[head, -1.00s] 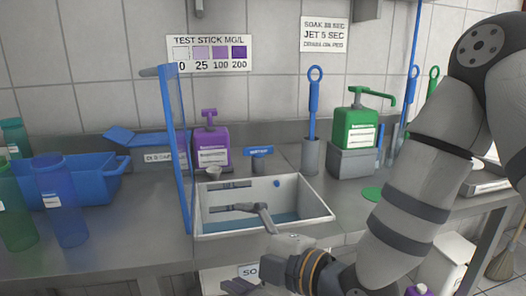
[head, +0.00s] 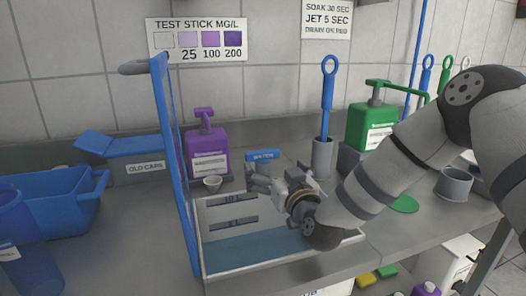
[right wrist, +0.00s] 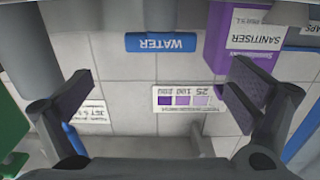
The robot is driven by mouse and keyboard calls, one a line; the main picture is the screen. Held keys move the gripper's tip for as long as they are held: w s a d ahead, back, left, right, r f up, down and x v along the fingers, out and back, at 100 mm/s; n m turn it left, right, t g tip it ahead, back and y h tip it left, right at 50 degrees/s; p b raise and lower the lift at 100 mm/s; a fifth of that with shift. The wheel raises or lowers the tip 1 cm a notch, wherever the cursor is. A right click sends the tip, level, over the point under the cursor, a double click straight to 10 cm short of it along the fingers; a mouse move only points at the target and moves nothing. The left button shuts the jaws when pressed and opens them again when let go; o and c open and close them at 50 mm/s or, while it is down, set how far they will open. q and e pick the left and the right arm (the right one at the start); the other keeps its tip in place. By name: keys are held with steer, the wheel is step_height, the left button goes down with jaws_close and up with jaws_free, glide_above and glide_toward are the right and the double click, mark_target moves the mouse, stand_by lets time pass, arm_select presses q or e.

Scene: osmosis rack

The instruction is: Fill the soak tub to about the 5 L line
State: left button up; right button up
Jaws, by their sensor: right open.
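The soak tub (head: 212,268) is a pale open basin set in the counter, with bluish water (head: 262,246) in its bottom. Its back wall carries a 10 L mark (head: 232,199) and a lower 5 L mark (head: 231,223). The water surface looks close below the lower mark. The blue WATER lever (head: 262,155) is behind the tub; it also shows in the right wrist view (right wrist: 163,42). My right gripper (head: 258,178) is over the tub's back rim, just in front of the lever. Its fingers are spread and empty, apart from the lever. My left gripper is not seen.
A tall blue frame (head: 172,150) stands along the tub's left edge. A brush holder (head: 323,157) and green pump bottle (head: 371,125) stand to the right. A blue bin (head: 50,207) is left.

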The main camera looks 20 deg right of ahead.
mark_target(263, 154)
steer(key=w, duration=0.9)
steer(key=shift+w+a, duration=0.2)
steer(key=shift+c, duration=0.2)
